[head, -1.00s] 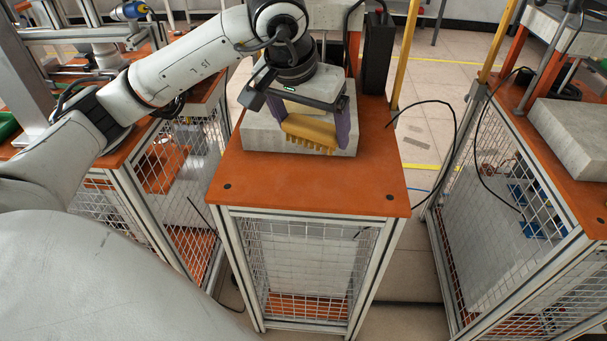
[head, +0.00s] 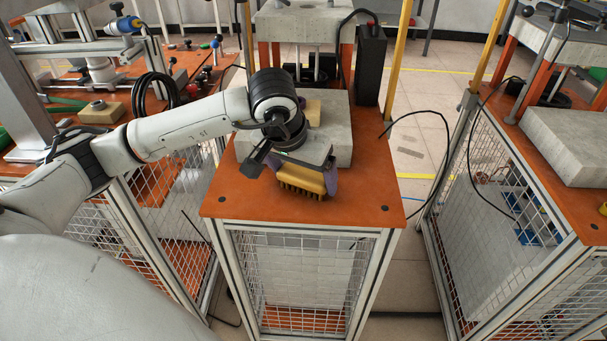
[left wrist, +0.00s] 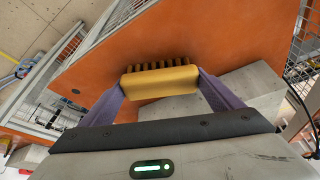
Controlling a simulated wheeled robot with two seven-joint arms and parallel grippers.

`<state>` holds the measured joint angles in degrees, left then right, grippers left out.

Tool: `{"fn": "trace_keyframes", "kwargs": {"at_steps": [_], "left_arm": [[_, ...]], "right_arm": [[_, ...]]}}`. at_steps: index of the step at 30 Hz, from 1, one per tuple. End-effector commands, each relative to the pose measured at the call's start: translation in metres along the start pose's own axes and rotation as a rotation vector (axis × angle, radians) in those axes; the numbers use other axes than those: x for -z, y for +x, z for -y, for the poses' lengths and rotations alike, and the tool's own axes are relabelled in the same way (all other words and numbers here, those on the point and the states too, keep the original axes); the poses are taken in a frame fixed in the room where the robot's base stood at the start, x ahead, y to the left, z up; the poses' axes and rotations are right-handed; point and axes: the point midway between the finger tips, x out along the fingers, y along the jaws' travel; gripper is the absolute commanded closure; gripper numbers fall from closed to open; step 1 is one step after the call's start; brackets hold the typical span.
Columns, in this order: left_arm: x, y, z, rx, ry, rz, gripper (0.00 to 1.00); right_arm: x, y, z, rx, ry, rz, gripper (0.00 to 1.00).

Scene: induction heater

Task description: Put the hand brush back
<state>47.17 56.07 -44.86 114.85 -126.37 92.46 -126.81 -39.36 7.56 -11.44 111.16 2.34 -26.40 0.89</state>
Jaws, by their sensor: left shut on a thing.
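The hand brush (head: 302,181) has a yellow body and brown bristles. It also shows in the left wrist view (left wrist: 160,82), between two purple fingers. My left gripper (head: 302,176) is shut on it. The brush is over the front part of the orange tabletop (head: 235,200), in front of the grey block, with bristles toward the table. I cannot tell whether the bristles touch the top. My right gripper is not in view.
A grey block (head: 338,130) stands on the table behind the brush, with a small yellowish piece (head: 314,112) on it. A black box (head: 371,65) and a yellow post (head: 400,50) stand behind. The tabletop's front right is clear.

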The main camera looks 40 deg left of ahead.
Motion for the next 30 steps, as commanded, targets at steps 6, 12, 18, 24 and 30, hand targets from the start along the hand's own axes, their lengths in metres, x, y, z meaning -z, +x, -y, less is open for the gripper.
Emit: {"fn": "trace_keyframes", "kwargs": {"at_steps": [6, 12, 18, 24, 30], "left_arm": [[-0.001, 0.002, 0.000, 0.000, 0.000, 0.000, 0.00], [0.000, -0.001, 0.000, 0.000, 0.000, 0.000, 0.00], [0.002, -0.026, 0.000, -0.001, 0.001, -0.005, 0.00], [0.002, -0.071, 0.000, -0.001, 0.000, -0.006, 0.00], [0.002, -0.106, 0.000, -0.001, -0.001, -0.004, 0.00]], "right_arm": [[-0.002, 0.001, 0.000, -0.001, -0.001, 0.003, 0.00], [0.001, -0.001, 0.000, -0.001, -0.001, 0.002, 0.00], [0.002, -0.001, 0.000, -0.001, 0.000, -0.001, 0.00], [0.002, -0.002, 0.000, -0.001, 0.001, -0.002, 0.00], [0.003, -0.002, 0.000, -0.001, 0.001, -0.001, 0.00]]}}
